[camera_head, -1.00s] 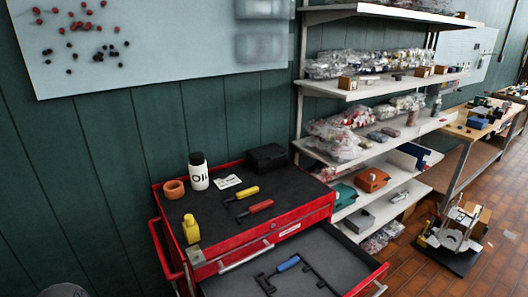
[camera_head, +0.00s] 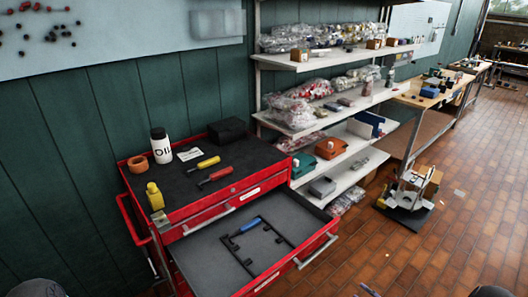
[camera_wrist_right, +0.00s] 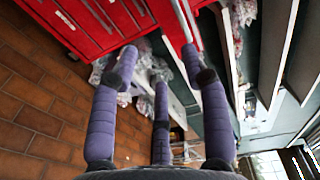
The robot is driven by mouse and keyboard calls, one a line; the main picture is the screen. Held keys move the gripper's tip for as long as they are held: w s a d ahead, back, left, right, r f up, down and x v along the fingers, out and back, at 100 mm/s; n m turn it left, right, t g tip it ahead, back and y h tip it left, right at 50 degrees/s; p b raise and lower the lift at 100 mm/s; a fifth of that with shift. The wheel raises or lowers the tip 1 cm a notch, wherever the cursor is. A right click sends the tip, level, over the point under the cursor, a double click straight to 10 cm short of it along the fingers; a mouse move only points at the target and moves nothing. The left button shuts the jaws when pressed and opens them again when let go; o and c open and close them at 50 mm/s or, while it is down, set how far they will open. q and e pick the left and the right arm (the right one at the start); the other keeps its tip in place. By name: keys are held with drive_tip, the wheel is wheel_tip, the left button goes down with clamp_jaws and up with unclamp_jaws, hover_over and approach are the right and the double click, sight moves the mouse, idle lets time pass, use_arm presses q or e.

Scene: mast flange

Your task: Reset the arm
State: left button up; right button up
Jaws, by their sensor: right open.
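My right gripper (camera_wrist_right: 157,70) shows in the right wrist view with its purple segmented fingers spread apart and nothing between them. Beyond the fingers are the red tool cabinet at the top and the shelf unit to the right, both apart from them as far as I can see. In the head view only a small purple piece shows at the bottom edge, right of the cabinet, possibly a fingertip. Dark rounded parts at the bottom left and bottom right corners look like my own arms. My left gripper is not in view.
White shelves (camera_head: 305,128) stand behind to the right. The brick floor (camera_head: 430,255) at front right is largely clear.

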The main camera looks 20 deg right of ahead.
drive_tip(key=w+a+f+n+g+h, duration=0.1)
drive_tip(key=w+a+f+g, duration=0.15)
drive_tip(key=w+a, duration=0.3)
drive_tip(key=w+a+f+n+g+h, duration=0.1)
drive_tip(key=w+a+f, duration=0.35)
drive_tip(key=a, duration=0.25)
drive_tip(key=s+a+f+n+g, duration=0.1)
drive_tip(key=a+f+n+g, duration=0.1)
drive_tip(key=a, duration=0.5)
drive_tip(key=s+a+f+n+g, duration=0.1)
drive_tip(key=a+f+g, duration=0.15)
drive_tip(key=a, duration=0.35)
drive_tip(key=s+a+n+g, duration=0.5)
drive_tip(key=s+a+g, duration=0.3)
drive_tip(key=s+a, duration=0.5)
drive_tip(key=s, duration=0.4)
drive_tip(key=shift+s+a+f+n, duration=0.2)
drive_tip(key=shift+a+f+n, duration=0.1)
drive_tip(key=shift+a+n, duration=0.1)
